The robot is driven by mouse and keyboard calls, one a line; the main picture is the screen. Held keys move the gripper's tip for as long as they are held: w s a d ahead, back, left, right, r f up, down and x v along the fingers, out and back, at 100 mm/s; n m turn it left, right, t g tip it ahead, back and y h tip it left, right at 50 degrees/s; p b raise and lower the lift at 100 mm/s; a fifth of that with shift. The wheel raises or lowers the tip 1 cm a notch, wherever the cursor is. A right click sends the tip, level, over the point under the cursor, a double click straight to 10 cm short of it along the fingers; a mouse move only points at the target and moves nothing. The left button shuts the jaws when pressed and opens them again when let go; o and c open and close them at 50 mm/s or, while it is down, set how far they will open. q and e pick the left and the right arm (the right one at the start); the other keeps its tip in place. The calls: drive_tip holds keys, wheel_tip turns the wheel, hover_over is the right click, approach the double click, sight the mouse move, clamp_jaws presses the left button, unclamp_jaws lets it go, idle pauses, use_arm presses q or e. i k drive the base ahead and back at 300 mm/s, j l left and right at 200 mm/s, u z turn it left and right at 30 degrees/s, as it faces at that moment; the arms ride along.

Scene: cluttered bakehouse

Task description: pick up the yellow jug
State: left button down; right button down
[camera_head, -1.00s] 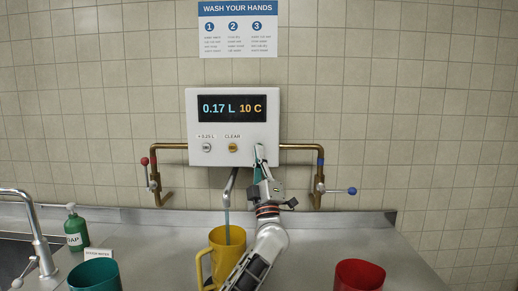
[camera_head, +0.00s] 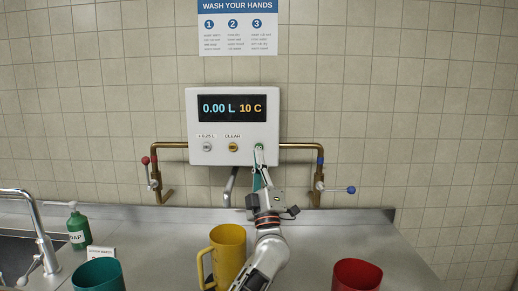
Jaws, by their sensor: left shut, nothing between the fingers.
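The yellow jug (camera_head: 228,250) stands upright on the steel counter under the spout (camera_head: 229,187), its handle turned to the left. My left arm covers part of its right side. No stream of water shows between spout and jug. My left gripper (camera_head: 260,158) is shut and empty. Its tips are just below the green-lit right button (camera_head: 259,147) on the dispenser panel, above and to the right of the jug; I cannot tell whether they touch the panel. The right gripper is not in view.
The dispenser (camera_head: 217,104) reads 0.00 L and 10 C. A teal jug (camera_head: 98,275) stands at the front left and a red jug (camera_head: 357,275) at the front right. A soap bottle (camera_head: 79,232) and sink tap (camera_head: 40,235) are at the left. Brass pipes with valve levers flank the dispenser.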

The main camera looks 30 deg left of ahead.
sight(228, 247)
drive_tip(key=k+l, duration=0.35)
drive_tip(key=l, duration=0.15)
drive_tip(key=k+l, duration=0.4)
drive_tip(key=l, duration=0.15)
